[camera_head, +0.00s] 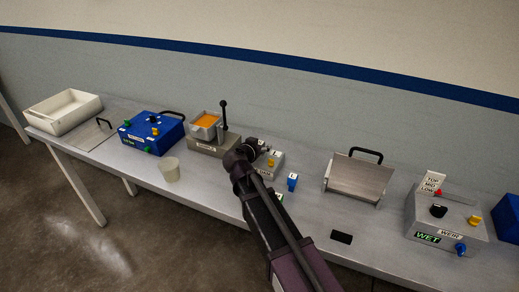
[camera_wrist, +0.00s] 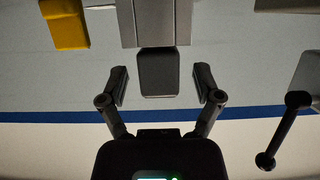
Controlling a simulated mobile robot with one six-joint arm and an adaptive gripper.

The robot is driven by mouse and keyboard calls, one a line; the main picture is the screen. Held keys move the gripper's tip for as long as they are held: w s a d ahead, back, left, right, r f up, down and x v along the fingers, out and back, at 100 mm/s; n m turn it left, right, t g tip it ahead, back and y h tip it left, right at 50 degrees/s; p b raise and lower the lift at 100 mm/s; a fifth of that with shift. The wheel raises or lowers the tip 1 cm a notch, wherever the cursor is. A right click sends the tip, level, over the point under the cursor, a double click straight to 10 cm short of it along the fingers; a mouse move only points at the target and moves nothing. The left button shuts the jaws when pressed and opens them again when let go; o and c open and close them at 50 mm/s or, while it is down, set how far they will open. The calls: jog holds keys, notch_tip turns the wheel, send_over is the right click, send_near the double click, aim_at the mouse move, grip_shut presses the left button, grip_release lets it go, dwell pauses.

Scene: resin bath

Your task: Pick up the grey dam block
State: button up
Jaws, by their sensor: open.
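A dark grey block (camera_wrist: 158,72), which looks like the grey dam block, shows in the wrist view. It sits against a lighter grey metal piece. My gripper (camera_wrist: 161,84) is open, with one finger on each side of the block and a visible gap on both sides. In the head view my gripper (camera_head: 254,149) is over the small grey unit with a yellow knob (camera_head: 271,163). The block cannot be made out clearly there, as my gripper and arm cover that spot.
On the long grey table stand a cream tray (camera_head: 64,112), a blue unit (camera_head: 151,138), an orange-filled bath (camera_head: 206,122) with a black lever (camera_head: 224,112), a cup (camera_head: 170,170), a small blue block (camera_head: 292,181), a handled metal plate (camera_head: 359,180) and a grey control box (camera_head: 446,225).

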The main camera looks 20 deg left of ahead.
aim_at(260, 142)
jog(key=c, duration=1.1)
jog(key=shift+r, duration=0.25)
jog(key=shift+c, duration=0.2)
notch_tip(260, 142, up, 3)
jog(key=p, duration=0.3)
jog(key=shift+s+d+r+p, duration=0.1)
jog(key=shift+s+r+p, duration=0.15)
jog(key=shift+p, duration=0.25)
jog(key=s+d+r+p, duration=0.1)
jog(key=s+d, duration=0.2)
jog(key=s, duration=1.2)
jog(key=shift+s, duration=0.1)
